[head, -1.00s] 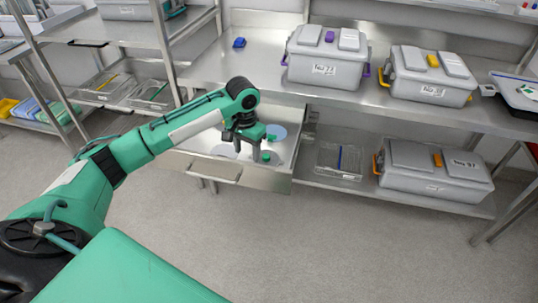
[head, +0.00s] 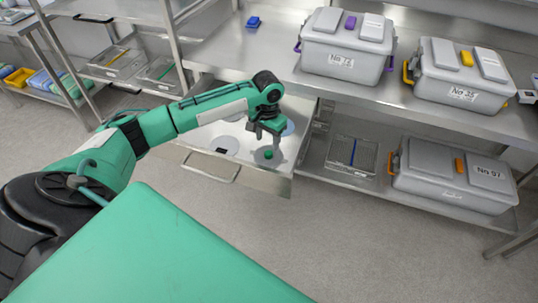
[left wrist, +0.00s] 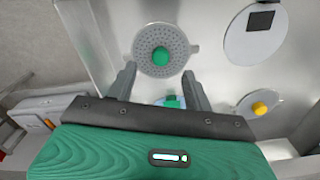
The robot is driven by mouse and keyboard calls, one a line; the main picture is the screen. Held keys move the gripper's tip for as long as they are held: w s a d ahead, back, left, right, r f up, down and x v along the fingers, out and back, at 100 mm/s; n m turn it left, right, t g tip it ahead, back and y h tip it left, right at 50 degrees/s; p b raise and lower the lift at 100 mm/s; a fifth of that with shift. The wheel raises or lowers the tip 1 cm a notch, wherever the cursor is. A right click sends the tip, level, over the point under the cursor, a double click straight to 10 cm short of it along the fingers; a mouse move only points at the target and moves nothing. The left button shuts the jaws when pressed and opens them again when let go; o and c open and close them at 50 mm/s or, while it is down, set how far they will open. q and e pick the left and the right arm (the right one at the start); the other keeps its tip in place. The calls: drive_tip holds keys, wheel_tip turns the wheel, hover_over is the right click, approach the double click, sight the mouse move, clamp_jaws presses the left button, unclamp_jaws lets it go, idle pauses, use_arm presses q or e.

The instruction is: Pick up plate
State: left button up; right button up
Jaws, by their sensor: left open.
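A round grey perforated plate with a green knob lies in the open metal drawer; it shows in the left wrist view (left wrist: 178,60) and in the head view (head: 258,156). My left gripper (head: 265,139) is open and empty, pointing down above the drawer near this plate. In the left wrist view the fingers (left wrist: 159,73) stand on either side, just short of the green knob. A similar plate with a yellow knob (left wrist: 246,104) lies to the right. A pale disc with a black square (left wrist: 240,42) lies at the upper right. Another bluish piece is partly hidden behind my gripper. My right gripper is out of view.
The drawer (head: 260,181) is pulled out below a steel counter (head: 275,70). Grey lidded boxes (head: 345,64) stand on the counter, and another (head: 440,190) on the lower shelf beside a wire basket (head: 338,157). The floor in front is clear.

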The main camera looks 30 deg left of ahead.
sight(268, 153)
use_arm(q)
drive_tip(key=shift+w+f, duration=0.2)
drive_tip(key=shift+f, duration=0.75)
drive_tip(key=shift+a+f+p, duration=0.1)
drive_tip(key=shift+f+p, duration=0.25)
drive_tip(key=shift+f, duration=2.25)
drive_tip(key=c, duration=1.1)
drive_tip(key=shift+r, duration=0.1)
